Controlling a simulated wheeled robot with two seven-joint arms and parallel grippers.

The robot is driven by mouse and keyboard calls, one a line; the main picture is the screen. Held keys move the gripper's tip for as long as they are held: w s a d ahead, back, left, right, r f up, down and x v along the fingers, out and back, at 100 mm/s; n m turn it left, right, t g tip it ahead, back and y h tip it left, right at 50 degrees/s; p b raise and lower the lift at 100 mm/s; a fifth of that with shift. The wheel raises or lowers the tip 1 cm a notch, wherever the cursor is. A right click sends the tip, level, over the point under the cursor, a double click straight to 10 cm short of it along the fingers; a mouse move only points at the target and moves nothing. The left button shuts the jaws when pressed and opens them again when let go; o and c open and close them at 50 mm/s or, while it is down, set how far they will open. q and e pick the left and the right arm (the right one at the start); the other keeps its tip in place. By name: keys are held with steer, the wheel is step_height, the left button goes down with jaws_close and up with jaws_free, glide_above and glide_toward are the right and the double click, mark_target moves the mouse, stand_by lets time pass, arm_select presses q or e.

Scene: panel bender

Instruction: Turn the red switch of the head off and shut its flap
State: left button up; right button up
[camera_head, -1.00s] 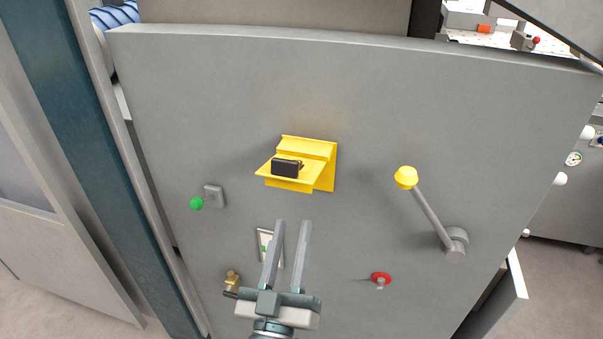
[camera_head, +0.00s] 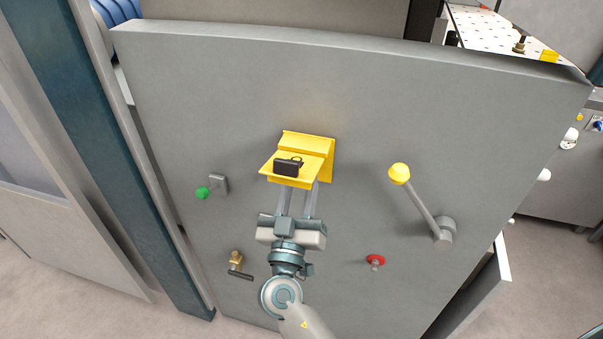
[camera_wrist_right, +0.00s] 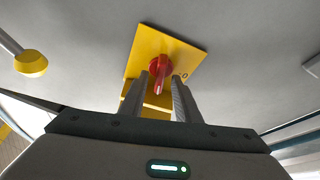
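The yellow flap (camera_head: 268,167) on the grey head stands open, tilted outward from its yellow plate (camera_head: 326,160). A dark padlock-like piece (camera_head: 286,168) is on the flap. The red switch (camera_wrist_right: 159,70) shows in the right wrist view on the yellow plate (camera_wrist_right: 190,55), with its handle near an "O" mark. In the head view the flap hides the switch. My right gripper (camera_head: 298,186) reaches up from below under the flap. In the right wrist view its fingers (camera_wrist_right: 162,78) are open, one on each side of the switch handle's end; contact is unclear. My left gripper is not in view.
A lever with a yellow knob (camera_head: 399,174) stands to the right. A green knob (camera_head: 203,192) is at left, a brass fitting (camera_head: 236,260) at lower left and a red button (camera_head: 376,261) at lower right. The panel around the flap is otherwise clear.

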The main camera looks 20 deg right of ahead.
jaws_close()
steer(key=shift+n+y, duration=0.4)
steer(key=shift+n, duration=0.4)
steer(key=shift+s+d+r+n+g+y+p, duration=0.1)
steer(key=shift+n+g+y+p, duration=0.25)
steer(key=shift+n+y+p, duration=1.65)
steer(key=shift+w+r+n+g+y+p, duration=0.15)
steer(key=shift+n+g+p, duration=0.5)
steer(key=shift+n, duration=2.8)
steer(key=shift+s+d+r+n+g+y+p, duration=0.15)
steer(key=shift+n+y+p, duration=1.2)
steer(key=shift+n, duration=1.4)
steer(key=shift+a+f+h+p, duration=0.1)
steer(key=shift+f+h+p, duration=0.05)
steer(key=shift+h+p, duration=0.15)
